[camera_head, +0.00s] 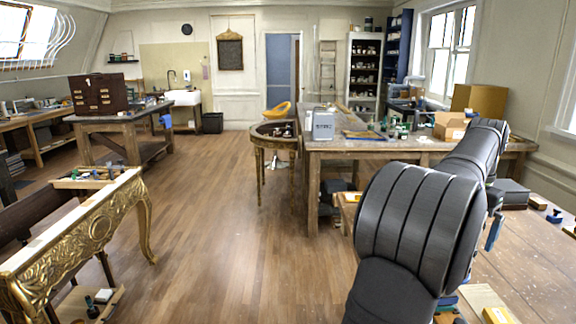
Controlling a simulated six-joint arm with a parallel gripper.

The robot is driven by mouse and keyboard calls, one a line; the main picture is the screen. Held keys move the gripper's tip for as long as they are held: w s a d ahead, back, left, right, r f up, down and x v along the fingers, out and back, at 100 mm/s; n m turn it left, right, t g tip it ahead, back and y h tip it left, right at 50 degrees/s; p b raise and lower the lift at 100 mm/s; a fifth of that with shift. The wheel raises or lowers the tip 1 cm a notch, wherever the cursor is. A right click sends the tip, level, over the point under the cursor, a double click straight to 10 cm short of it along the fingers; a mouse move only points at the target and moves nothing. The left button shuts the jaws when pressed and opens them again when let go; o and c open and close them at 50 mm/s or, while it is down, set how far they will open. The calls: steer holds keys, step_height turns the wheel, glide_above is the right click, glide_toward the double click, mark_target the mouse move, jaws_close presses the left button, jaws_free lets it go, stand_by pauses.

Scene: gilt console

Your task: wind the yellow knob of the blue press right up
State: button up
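I cannot make out the blue press or its yellow knob for certain in the head view. A small dark blue object (555,216) stands on the right-hand workbench (535,262), too small to identify, with no yellow knob discernible on it. A narrow blue piece (495,232) shows just right of my dark arm, mostly hidden, and I cannot tell what it belongs to. My arm's thick ribbed links fill the lower right and cover part of this bench. My gripper is not visible.
A dark box (512,194) lies on the right bench behind my arm. A yellow-labelled item (497,315) lies at the bottom edge. A long wooden table (400,148) stands behind. A gilt console (85,235) is at left. The wooden floor between (215,220) is clear.

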steer(key=c, duration=1)
steer(key=s+a+f+m+g+h, duration=0.2)
steer(key=a+f+m+g+h, duration=0.5)
steer(key=f, duration=0.3)
steer(key=w+a+m+t+h, duration=0.1)
steer(key=w+a+t+h, duration=0.35)
steer(key=a+h, duration=0.6)
steer(key=shift+g, duration=0.35)
steer(key=s+d, duration=0.1)
steer(key=d, duration=1)
steer(key=s+d, duration=0.1)
steer(key=d, duration=0.5)
steer(key=shift+s+d+f, duration=0.15)
steer(key=shift+s+d, duration=0.05)
steer(key=shift+s, duration=0.15)
steer(key=shift+c, duration=0.2)
steer(key=c, duration=0.9)
